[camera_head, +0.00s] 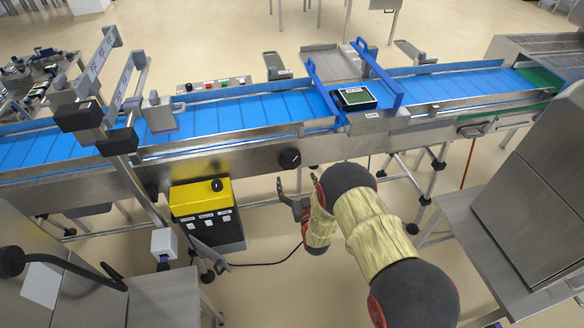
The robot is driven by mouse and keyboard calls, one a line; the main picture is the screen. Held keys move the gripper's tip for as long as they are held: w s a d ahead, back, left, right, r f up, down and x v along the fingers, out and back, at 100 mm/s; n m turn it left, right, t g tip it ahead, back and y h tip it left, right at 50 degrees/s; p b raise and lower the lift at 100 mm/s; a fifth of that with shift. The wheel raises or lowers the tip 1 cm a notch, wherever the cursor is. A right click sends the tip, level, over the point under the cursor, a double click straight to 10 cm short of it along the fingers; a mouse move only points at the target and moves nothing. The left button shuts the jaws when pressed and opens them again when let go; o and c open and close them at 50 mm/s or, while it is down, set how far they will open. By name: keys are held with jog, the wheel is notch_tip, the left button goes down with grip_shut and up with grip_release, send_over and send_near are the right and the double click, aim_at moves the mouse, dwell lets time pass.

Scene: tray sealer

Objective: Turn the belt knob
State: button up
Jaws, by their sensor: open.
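A round black knob (290,158) with a light mark sits on the steel side of the conveyor, below the blue belt (238,113). I cannot tell from any label which one is the belt knob. My gripper (290,184) is open and empty, with its fingers pointing up. In the picture it is just below the knob on the conveyor side and apart from it. My arm hides part of the floor and conveyor legs.
Steel cabinets stand at the right (528,185) and lower left. Open floor lies below the conveyor.

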aim_at(291, 164)
jog(key=b+x, duration=0.1)
jog(key=x, duration=0.6)
jog(key=shift+w+f, duration=0.1)
jog(key=shift+w, duration=0.1)
jog(key=shift+c, duration=0.4)
jog(key=c, duration=1.1)
